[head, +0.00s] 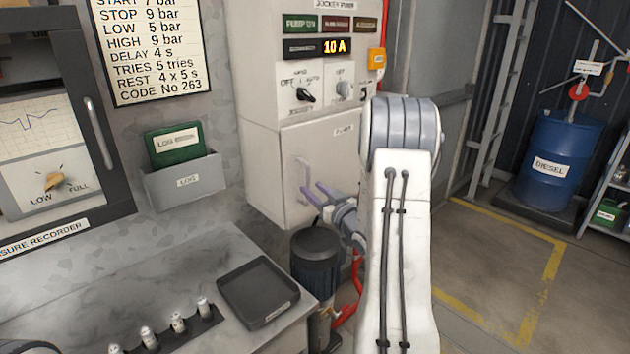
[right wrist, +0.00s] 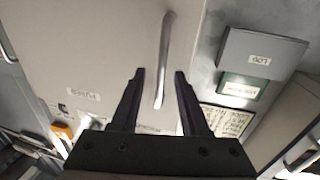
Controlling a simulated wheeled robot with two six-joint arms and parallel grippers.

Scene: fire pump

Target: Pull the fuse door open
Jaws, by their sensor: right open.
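The fuse door (head: 330,150) is the pale lower panel of the white pump cabinet, and it looks shut. It has an upright bar handle (head: 303,178) near its left edge. My right gripper (head: 313,190) is open just in front of the handle. In the right wrist view, the door (right wrist: 85,40) fills much of the picture upside down. The silvery handle (right wrist: 164,60) runs between and beyond the open fingertips of my right gripper (right wrist: 159,74). I cannot tell how much depth separates them. My left gripper does not show.
A grey log holder (head: 185,182) with a green book hangs left of the cabinet. A bench with a black tray (head: 258,292) and several fuses stands front left. A dark motor (head: 316,258) is below my right gripper. Open floor lies right, before a blue diesel drum (head: 555,155).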

